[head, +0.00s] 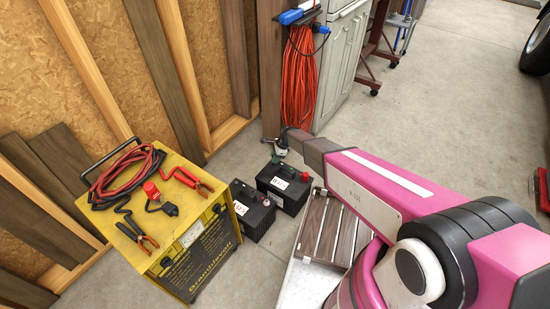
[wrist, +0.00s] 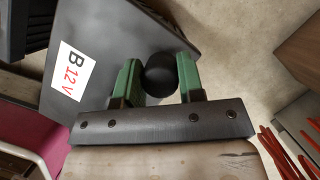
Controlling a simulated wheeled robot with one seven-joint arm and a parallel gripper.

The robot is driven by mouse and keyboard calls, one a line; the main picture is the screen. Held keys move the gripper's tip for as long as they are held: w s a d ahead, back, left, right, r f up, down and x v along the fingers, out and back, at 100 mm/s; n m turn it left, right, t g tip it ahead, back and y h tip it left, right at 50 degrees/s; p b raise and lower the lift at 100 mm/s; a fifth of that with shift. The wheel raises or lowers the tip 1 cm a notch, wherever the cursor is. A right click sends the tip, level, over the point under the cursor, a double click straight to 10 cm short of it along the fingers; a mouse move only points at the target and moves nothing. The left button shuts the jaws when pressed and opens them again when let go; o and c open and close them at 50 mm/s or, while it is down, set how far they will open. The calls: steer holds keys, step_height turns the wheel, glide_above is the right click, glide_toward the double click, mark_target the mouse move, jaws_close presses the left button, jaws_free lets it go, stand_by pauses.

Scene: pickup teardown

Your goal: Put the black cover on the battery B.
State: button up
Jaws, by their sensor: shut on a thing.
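Battery B (head: 284,187) is a dark box on the floor with a white label and a red terminal at its right corner. In the wrist view its "B 12V" label (wrist: 70,72) is readable on the grey face. My gripper (head: 276,160) is at the battery's far left corner. In the wrist view, the green fingers of my gripper (wrist: 157,74) are shut on the round black cover (wrist: 160,76). The cover is over the battery's edge area. Whether it touches a terminal cannot be told, as the terminal beneath is hidden.
A second dark battery (head: 250,212) stands just left of battery B. A yellow charger (head: 190,240) with red and black cables is farther left.

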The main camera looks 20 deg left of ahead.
steer(key=shift+f, duration=0.9)
stand_by(0.4)
steer(key=o, duration=1)
